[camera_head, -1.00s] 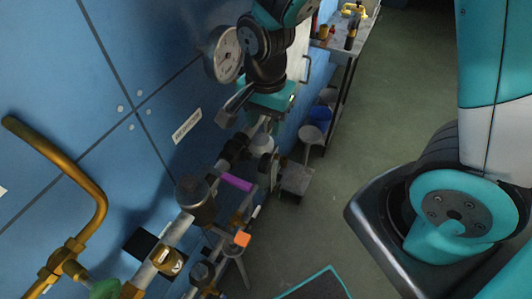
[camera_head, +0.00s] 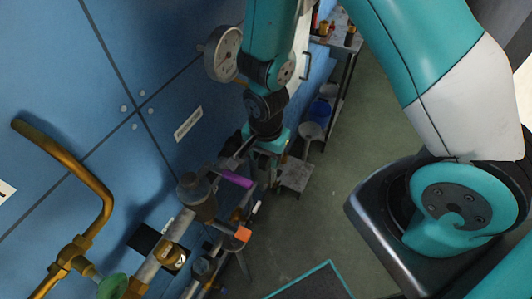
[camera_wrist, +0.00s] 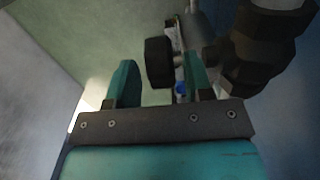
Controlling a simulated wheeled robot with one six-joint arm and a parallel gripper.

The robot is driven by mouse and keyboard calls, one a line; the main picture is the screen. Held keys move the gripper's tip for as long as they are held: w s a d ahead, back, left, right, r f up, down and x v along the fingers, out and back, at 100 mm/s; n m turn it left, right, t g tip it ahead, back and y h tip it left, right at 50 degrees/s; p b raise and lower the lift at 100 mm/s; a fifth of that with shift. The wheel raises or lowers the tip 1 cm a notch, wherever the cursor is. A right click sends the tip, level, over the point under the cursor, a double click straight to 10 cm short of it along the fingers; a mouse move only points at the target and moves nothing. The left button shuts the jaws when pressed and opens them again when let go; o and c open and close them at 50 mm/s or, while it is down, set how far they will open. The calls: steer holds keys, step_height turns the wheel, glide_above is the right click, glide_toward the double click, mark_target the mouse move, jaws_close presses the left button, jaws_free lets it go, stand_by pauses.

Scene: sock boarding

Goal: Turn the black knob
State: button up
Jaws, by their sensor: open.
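The black knob (camera_wrist: 158,63) shows in the wrist view as a dark round disc on a short stem beside a thick dark pipe fitting. It appears between my two teal fingertips, nearer the right one, with a gap to the left one. I cannot tell whether it is fully between them in depth. My gripper (camera_wrist: 160,72) is open and holds nothing. In the head view my gripper (camera_head: 270,146) points down beside the pipework, and the knob is hidden behind it.
A pipe line (camera_head: 150,268) runs along the blue wall (camera_head: 60,80), with a purple lever (camera_head: 236,179), an orange handle (camera_head: 243,234) and a bent brass pipe (camera_head: 88,184) nearby. A pressure gauge (camera_head: 222,52) is on the wall.

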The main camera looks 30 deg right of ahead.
jaws_close()
steer(key=shift+d, duration=0.1)
steer(key=shift+w+d+g+y, duration=0.2)
steer(key=shift+g+y, duration=0.5)
steer(key=shift+y, duration=0.4)
steer(key=g+y, duration=0.2)
steer(key=y, duration=0.1)
steer(key=shift+w+d+f+g+y, duration=0.25)
steer(key=shift+d+g+y, duration=0.05)
steer(key=shift+d+g, duration=0.1)
steer(key=g+y, duration=0.1)
steer(key=g+y+b, duration=0.1)
steer(key=f+g+y, duration=0.1)
steer(key=y, duration=0.1)
steer(key=shift+w+d, duration=0.15)
steer(key=shift+d, duration=0.1)
steer(key=shift+f+g+y+b, duration=0.15)
steer(key=shift+g+y+b, duration=0.8)
steer(key=shift+y, duration=0.25)
